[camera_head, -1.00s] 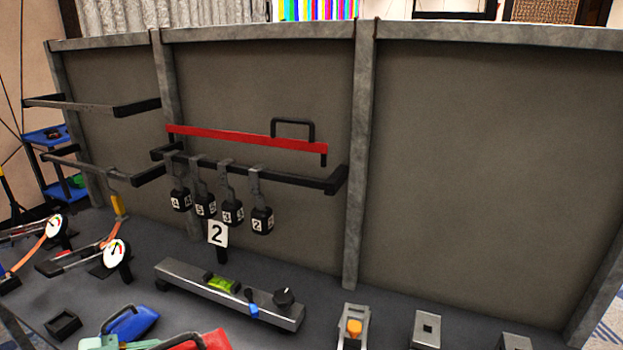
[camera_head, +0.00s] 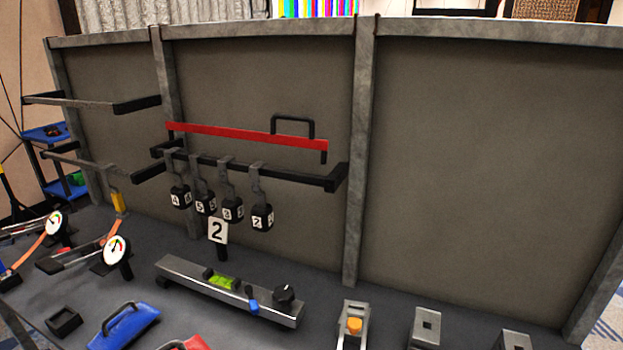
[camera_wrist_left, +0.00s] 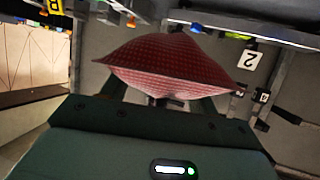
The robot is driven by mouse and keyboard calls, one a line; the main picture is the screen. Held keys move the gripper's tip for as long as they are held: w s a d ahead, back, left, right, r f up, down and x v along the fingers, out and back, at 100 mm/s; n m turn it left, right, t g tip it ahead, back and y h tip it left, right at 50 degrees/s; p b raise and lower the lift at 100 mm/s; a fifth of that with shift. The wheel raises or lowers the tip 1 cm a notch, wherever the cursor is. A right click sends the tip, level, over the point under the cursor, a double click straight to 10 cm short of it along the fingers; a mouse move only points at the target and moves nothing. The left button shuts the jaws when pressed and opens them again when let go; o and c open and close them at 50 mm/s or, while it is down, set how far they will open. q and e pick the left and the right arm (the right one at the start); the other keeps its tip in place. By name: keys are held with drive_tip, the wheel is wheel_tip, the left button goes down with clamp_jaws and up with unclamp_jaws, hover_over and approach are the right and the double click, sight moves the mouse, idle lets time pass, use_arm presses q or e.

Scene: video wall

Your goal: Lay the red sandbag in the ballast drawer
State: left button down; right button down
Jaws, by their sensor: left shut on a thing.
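My left gripper (camera_wrist_left: 160,100) shows in the left wrist view, with its dark fingers shut on the red sandbag (camera_wrist_left: 165,65). The bag has a fine pattern and bulges above the fingers. In the head view, a red piece with a dark handle (camera_head: 192,343) is cut off by the bottom edge; I cannot tell whether it is the same bag. My left gripper does not show in the head view. My right gripper is in neither view. I cannot make out the ballast drawer.
A grey bar with a green level (camera_head: 225,289) lies mid-table. Several numbered weights (camera_head: 233,208) hang from a rail. Dial gauges (camera_head: 117,250) stand left; metal blocks (camera_head: 425,326) stand right.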

use_arm(q)
drive_tip(key=shift+w+a+r+n+t+y, duration=0.1)
drive_tip(key=shift+w+a+n+t+y, duration=0.35)
drive_tip(key=shift+w+n+t+y, duration=0.2)
drive_tip(key=w+d+r+n+t+y, duration=0.1)
drive_tip(key=w+d+r+n+y, duration=0.1)
drive_tip(key=r, duration=0.6)
drive_tip(key=w+d+r+n+t+y, duration=0.1)
drive_tip(key=w+d+r+n+y, duration=0.1)
drive_tip(key=w+r+n+y, duration=0.3)
wheel_tip(320, 180, up, 4)
drive_tip(key=shift+w+d+r+y, duration=0.25)
drive_tip(key=shift+w+d+y, duration=0.2)
drive_tip(key=shift+w, duration=0.15)
drive_tip(key=shift+t, duration=0.25)
